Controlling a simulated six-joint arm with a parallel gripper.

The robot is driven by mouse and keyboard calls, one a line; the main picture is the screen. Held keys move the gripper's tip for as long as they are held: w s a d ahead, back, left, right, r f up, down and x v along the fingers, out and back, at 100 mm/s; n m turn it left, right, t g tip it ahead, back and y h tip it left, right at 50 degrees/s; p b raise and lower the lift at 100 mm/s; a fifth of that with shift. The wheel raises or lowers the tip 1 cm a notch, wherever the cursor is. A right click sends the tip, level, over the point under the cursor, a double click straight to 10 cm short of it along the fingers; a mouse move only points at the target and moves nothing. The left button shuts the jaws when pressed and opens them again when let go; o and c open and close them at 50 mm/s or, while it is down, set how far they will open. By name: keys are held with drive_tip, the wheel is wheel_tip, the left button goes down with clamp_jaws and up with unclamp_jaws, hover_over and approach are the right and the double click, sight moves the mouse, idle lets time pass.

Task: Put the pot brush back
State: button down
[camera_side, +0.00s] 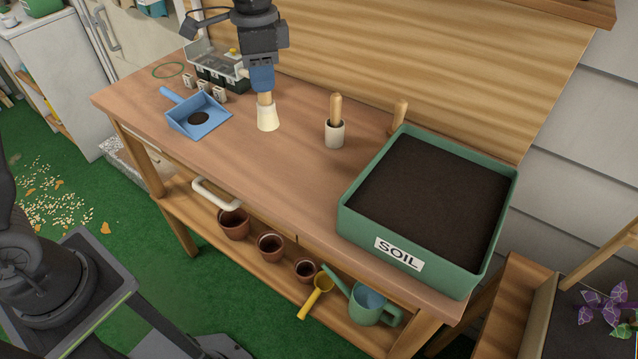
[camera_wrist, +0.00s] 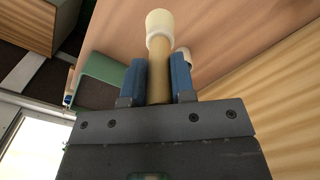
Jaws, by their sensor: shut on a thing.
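The pot brush (camera_side: 268,118) has a wooden handle and a cream head. My gripper (camera_side: 264,88) is shut on its handle, and the brush hangs nearly upright with its head down, at or just above the bench top; I cannot tell whether it touches. In the wrist view, the brush's cream head (camera_wrist: 160,22) points away from me, and the blue fingers of my gripper (camera_wrist: 158,70) clasp the handle from both sides.
The green soil tray (camera_side: 357,213) fills the bench's right end. A blue dustpan (camera_side: 186,123) with dark soil lies left of the brush. Small pale blocks (camera_side: 204,88) and a clear-lidded box (camera_side: 220,66) stand behind it. The bench between brush and cup is clear.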

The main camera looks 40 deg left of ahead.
drive_tip(key=d+f, duration=1)
drive_tip(key=d, duration=0.2)
drive_tip(key=shift+d+m, duration=0.3)
drive_tip(key=shift+d, duration=0.1)
drive_tip(key=shift+f, duration=0.15)
drive_tip(key=c, duration=1)
unclamp_jaws()
drive_tip(key=shift+o, duration=0.2)
drive_tip(key=shift+w, duration=0.1)
